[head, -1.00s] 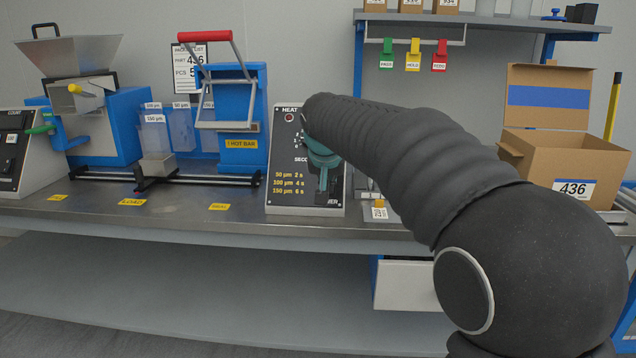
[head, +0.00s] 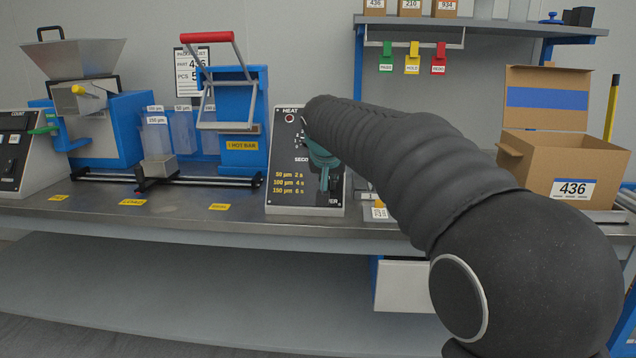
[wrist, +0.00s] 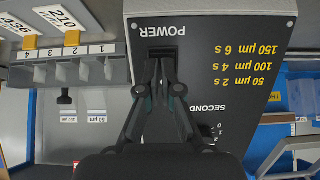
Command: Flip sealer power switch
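The sealer's control box (head: 284,160) stands on the bench, with a black sloped face, a red lamp near HEAT and yellow time text. It fills the right of the wrist view, upside down (wrist: 235,25). The black power switch (wrist: 161,53) sits beside the POWER label. My gripper (wrist: 161,66) points at the switch with its fingertips together and nothing visible between them. The tips are at the switch's near edge; I cannot tell whether they touch it. In the head view my gripper (head: 325,186) covers the switch.
The blue hot-bar sealer (head: 240,110) with its red handle stands left of the box. A hopper machine (head: 85,90) is farther left. An open carton (head: 560,155) stands at right. Numbered bins (wrist: 70,70) lie beside the box.

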